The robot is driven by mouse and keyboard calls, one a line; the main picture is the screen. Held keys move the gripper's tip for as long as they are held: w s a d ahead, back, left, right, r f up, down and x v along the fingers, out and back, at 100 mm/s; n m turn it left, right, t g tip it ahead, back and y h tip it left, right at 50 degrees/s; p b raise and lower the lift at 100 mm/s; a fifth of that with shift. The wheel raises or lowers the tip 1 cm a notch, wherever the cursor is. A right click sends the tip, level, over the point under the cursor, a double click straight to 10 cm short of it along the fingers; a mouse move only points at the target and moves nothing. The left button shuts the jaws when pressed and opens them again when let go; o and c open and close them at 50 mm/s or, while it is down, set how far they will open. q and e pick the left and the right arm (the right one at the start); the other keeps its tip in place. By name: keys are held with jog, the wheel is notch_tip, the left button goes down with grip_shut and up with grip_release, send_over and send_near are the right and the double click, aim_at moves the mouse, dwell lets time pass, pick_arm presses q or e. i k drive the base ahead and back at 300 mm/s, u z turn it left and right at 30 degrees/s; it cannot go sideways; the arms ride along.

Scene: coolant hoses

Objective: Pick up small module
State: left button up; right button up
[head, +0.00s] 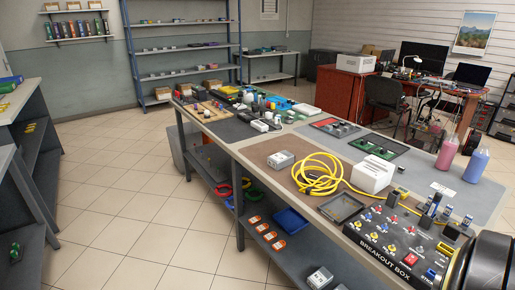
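A small grey box-shaped module (281,160) lies on the brown mat (262,150) on the long workbench, left of a coiled yellow hose or cable (318,176). A larger white slotted block (373,174) stands right of the coil. I cannot tell for sure which piece is the small module; another grey box (319,278) sits on the lower shelf.
A black breakout box (388,250) with switches and connectors fills the near right of the bench. An empty dark tray (341,208) and pink (447,152) and blue (476,166) bottles stand nearby. Tiled floor (130,190) is clear to the left.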

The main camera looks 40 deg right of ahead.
aim_at(278, 161)
jog(key=i, duration=2.05)
jog(key=z, duration=3.6)
jog(key=k, duration=0.35)
jog(key=u, duration=0.4)
